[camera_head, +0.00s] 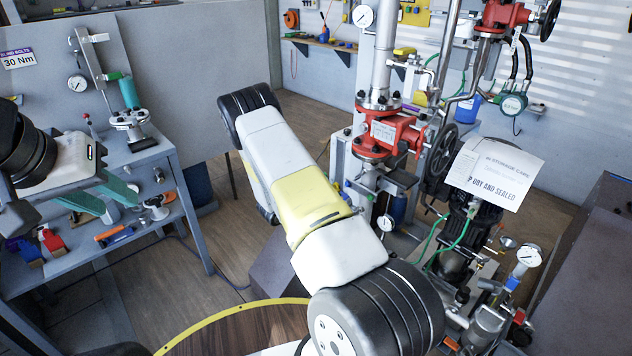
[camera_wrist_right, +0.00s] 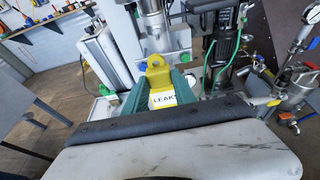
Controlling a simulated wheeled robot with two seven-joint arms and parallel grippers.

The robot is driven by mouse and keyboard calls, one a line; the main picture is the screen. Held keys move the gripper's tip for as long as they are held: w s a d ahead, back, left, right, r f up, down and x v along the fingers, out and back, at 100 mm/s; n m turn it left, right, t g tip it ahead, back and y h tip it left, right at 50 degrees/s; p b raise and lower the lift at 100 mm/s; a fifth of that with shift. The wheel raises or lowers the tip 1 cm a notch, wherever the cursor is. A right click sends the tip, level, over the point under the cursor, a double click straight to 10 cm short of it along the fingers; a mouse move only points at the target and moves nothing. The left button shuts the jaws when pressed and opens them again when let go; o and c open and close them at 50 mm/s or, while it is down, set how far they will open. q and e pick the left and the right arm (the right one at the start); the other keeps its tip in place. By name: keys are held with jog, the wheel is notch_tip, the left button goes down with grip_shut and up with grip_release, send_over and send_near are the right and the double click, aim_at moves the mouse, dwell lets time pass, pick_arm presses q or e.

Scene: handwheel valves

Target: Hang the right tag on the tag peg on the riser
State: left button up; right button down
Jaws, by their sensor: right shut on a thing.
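In the right wrist view a yellow tag (camera_wrist_right: 158,75) with a white label reading "LEAK" stands between the green fingers of my right gripper (camera_wrist_right: 162,90). The gripper is shut on it, and the tag's top sticks out past the fingers. A silver vertical pipe (camera_wrist_right: 152,28), likely the riser, stands behind the tag; I cannot tell the distance between them. In the head view this pipe (camera_head: 383,50) rises above a red valve. I cannot make out the tag peg. My right gripper is hidden in the head view. My left gripper (camera_head: 120,205) is open and empty over the bench at left.
A red valve body (camera_head: 388,133) with a dark handwheel (camera_head: 441,152) sits on the pipework. A white paper sheet (camera_head: 494,173) covers part of a motor. The grey bench (camera_head: 150,160) carries a gauge stand and tools. Floor between bench and pipework is open.

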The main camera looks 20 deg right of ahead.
jog(key=shift+s+x, duration=0.2)
jog(key=shift+x, duration=0.85)
jog(key=shift+d+g, duration=0.1)
jog(key=shift+g, duration=0.2)
jog(key=shift+w+d, duration=0.35)
jog(key=shift+d, duration=0.5)
jog(key=shift+w+d, duration=0.4)
jog(key=shift+d, duration=0.45)
jog(key=shift+w+d, duration=0.35)
jog(key=shift+d, duration=0.55)
jog(key=shift+d, duration=0.1)
jog(key=shift+w+d, duration=0.25)
jog(key=shift+d, duration=0.4)
jog(key=shift+w+d, duration=0.3)
jog(key=shift+d, duration=0.35)
jog(key=shift+w+d, duration=0.25)
jog(key=shift+d, duration=0.45)
jog(key=c, duration=0.9)
grip_release()
jog(key=shift+c, duration=0.2)
